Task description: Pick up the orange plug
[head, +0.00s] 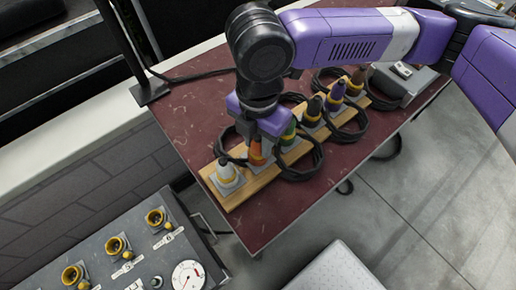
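The orange plug (257,153) stands on a wooden board (234,203) on the dark red table, second from the board's near left end. My gripper (258,137) points down right over the orange plug, and its palm hides the plug's top. The fingers are small and dark here, so I cannot tell whether they touch the plug or stand apart around it. A white plug (227,171) stands to its left and a green plug (289,135) to its right.
More plugs, including a purple one (337,93), stand farther along the board. Coiled black cables (304,172) lie around them. A grey box (403,80) sits at the table's (283,206) far right. A panel with yellow sockets (116,246) is at lower left.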

